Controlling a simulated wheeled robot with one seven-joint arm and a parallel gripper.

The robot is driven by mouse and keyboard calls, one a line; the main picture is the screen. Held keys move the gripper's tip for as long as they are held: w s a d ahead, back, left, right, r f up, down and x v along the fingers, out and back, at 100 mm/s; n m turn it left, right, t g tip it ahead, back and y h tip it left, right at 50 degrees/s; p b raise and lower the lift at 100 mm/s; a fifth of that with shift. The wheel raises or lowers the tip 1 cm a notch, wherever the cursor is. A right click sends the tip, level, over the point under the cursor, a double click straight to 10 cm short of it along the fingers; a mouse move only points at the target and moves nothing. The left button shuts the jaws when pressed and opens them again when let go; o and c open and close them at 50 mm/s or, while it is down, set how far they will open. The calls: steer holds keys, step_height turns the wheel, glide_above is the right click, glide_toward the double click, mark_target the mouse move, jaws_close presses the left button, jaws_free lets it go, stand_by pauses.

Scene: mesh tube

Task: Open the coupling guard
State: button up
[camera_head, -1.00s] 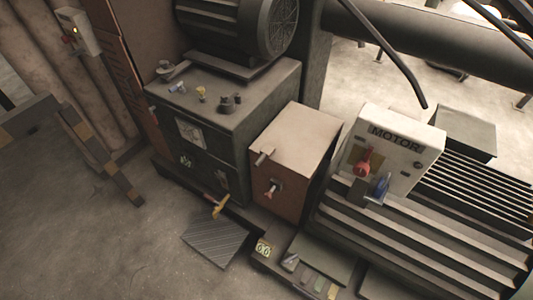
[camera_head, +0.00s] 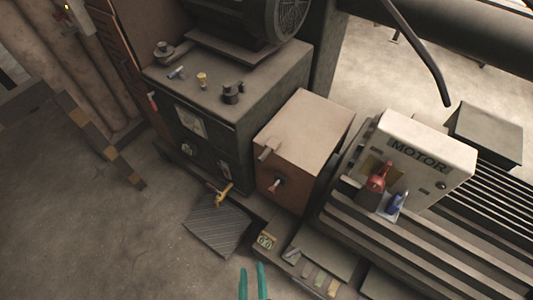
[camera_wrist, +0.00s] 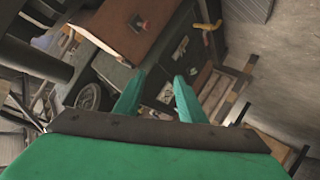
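A brown box with a lighter tan lid (camera_head: 304,130), which seems to be the coupling guard, stands between the dark cabinet and the MOTOR box. The lid is shut. My gripper (camera_head: 253,283) shows as two teal fingertips at the bottom edge, apart and empty.
The MOTOR box (camera_head: 420,151) with red and blue levers stands right of the brown box, on ribbed rails. The dark cabinet (camera_head: 228,112) on the left carries small loose parts. A yellow-handled tool (camera_head: 222,195) and a grey mat (camera_head: 217,229) are in front.

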steer(key=w+a+f+n+g, duration=0.15)
steer(key=w+f+n, duration=0.25)
steer(key=f, duration=0.4)
steer(key=n+t+h, duration=0.3)
steer(key=n+h, duration=0.8)
steer(key=n, duration=0.8)
glide_toward(271, 146)
steer(key=x, duration=0.3)
steer(key=f+x, duration=0.1)
steer(key=x, duration=0.1)
steer(key=shift+w+a, duration=0.1)
steer(key=shift+w, duration=0.1)
jaws_close()
